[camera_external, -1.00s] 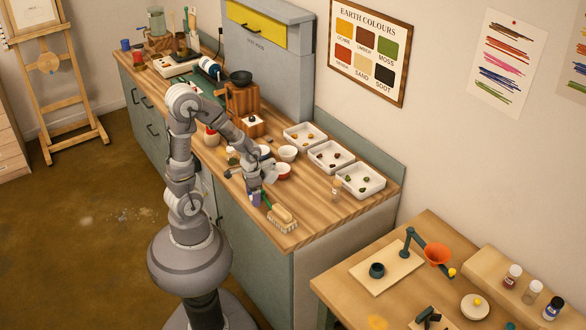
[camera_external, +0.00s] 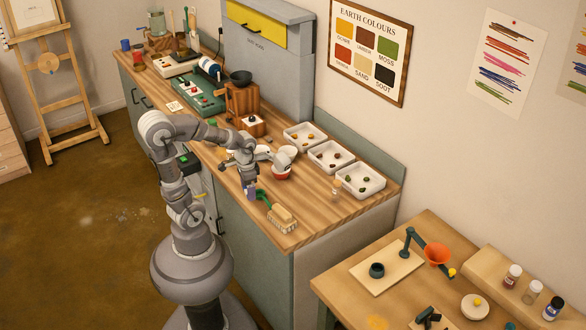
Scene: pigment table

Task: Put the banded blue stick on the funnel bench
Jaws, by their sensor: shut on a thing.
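The funnel bench (camera_external: 340,286) is the separate wooden table at the lower right.
A green-handled brush (camera_external: 282,212) lies just right of the stick. White trays (camera_external: 360,181) with pigment lumps line the counter's back, with bowls (camera_external: 281,172) beside my wrist. A gap separates counter and bench. The bench holds a dark cup (camera_external: 376,270), a round dish (camera_external: 474,306) and bottles; its front left is clear.

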